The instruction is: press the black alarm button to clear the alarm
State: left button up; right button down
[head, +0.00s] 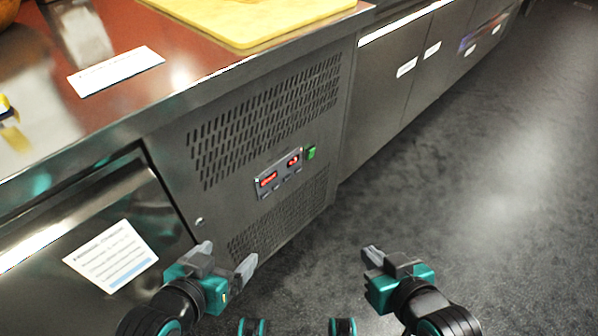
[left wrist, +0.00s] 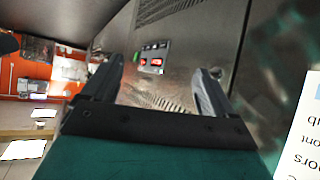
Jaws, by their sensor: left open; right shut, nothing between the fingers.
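The control panel (head: 279,173) is a small grey plate with two red lit displays, set in the steel front of the counter between vent slots. A row of small dark buttons (head: 277,188) runs under the displays; I cannot tell which is the black alarm button. My left gripper (head: 229,257) is open and empty, below and left of the panel and apart from it. In the left wrist view the panel (left wrist: 152,60) shows between the two open fingers, farther off. My right gripper (head: 371,256) is shut and empty over the floor, right of and below the panel.
A green switch (head: 311,152) sits right beside the panel. A yellow board (head: 260,18) lies on the red-brown counter top (head: 150,30). A paper notice (head: 112,256) is on the steel door at left. The dark floor (head: 450,200) at right is clear.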

pick_arm(q)
jog(key=shift+c, duration=0.2)
grip_shut()
dwell(0.7)
dwell(0.9)
